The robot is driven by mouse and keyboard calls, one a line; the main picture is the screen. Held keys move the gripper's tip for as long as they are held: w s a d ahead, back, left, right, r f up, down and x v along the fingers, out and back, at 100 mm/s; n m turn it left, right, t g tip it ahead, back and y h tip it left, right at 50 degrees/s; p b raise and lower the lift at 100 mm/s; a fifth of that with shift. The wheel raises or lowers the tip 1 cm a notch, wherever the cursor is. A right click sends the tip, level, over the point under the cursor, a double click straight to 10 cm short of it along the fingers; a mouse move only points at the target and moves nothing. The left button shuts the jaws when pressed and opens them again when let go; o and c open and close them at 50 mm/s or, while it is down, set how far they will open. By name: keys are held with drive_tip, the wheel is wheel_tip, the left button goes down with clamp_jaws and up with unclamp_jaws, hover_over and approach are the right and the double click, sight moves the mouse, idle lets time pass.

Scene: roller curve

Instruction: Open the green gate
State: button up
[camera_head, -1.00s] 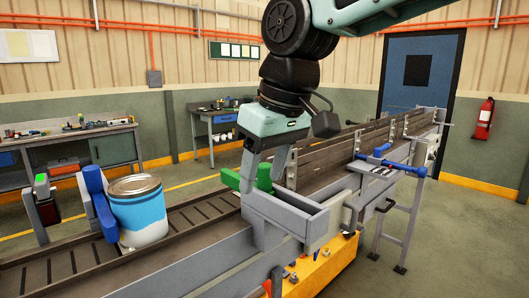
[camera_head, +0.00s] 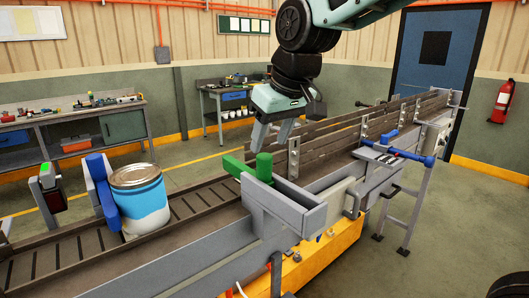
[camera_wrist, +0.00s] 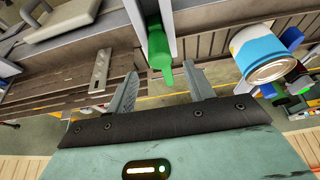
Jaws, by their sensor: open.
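The green gate handle (camera_head: 250,170) is a green bar with an upright green post, on a grey gate housing (camera_head: 285,205) at the near side of the conveyor. My gripper (camera_head: 271,146) is above and just behind the green part, fingers pointing down. In the wrist view the green part (camera_wrist: 159,50) shows beyond and between the two spread fingers (camera_wrist: 160,82). The gripper is open and holds nothing. I cannot tell from these views whether it touches the green part.
A blue and white can (camera_head: 140,198) stands on the conveyor to the left, beside a blue gate (camera_head: 101,195). Wooden side rails (camera_head: 340,140) run to the back right. A blue-handled bracket (camera_head: 400,153) sticks out on the right. The floor at right is mostly clear.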

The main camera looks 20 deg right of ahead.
sight(265, 155)
drive_tip(key=x, duration=0.5)
drive_tip(key=shift+w+f+p, duration=0.1)
drive_tip(key=shift+f+p, duration=0.25)
drive_tip(key=shift+p, duration=0.05)
clamp_jaws()
